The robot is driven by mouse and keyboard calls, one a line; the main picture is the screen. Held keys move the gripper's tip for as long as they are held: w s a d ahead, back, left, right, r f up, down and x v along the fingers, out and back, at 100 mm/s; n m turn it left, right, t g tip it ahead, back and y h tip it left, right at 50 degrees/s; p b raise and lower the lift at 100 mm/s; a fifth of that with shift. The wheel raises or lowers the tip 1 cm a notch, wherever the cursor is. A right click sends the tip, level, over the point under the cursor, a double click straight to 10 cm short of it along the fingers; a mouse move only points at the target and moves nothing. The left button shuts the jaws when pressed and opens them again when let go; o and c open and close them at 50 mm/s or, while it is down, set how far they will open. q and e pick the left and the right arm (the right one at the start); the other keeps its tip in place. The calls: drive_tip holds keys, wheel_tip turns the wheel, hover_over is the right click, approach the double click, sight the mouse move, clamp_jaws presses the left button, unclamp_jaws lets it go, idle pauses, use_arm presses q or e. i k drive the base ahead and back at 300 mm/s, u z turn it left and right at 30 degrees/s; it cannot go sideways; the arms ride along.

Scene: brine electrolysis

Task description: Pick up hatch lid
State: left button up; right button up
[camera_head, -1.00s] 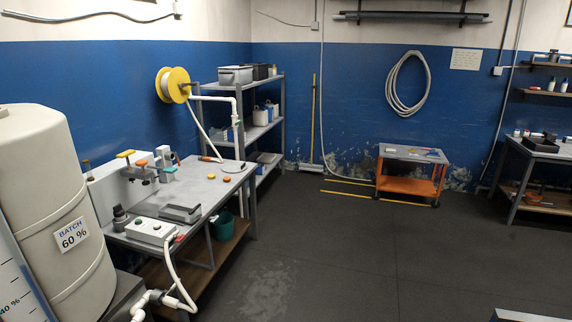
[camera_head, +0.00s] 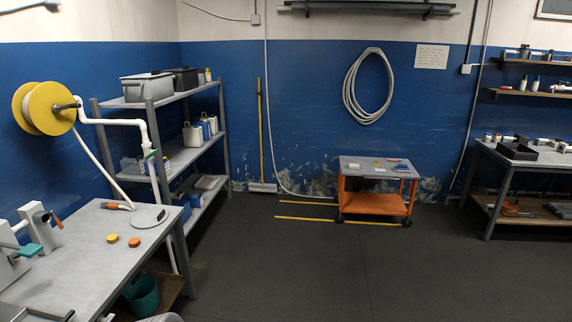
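A flat round grey disc with a dark handle, which looks like the hatch lid (camera_head: 150,216), lies on the grey workbench (camera_head: 88,243) near its far right corner. An orange-handled tool (camera_head: 118,206) lies just left of it. A yellow cap (camera_head: 112,238) and an orange cap (camera_head: 134,242) lie nearer to me on the bench. Neither of my grippers is in view.
A shelf rack (camera_head: 150,140) with bins and bottles stands behind the bench. A yellow hose reel (camera_head: 48,108) and white pipe are at the left wall. An orange cart (camera_head: 372,204) stands at the back. The middle floor is clear.

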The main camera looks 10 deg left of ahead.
sight(150, 217)
drive_tip(key=u, duration=0.35)
drive_tip(key=i, duration=2)
drive_tip(key=u, duration=0.7)
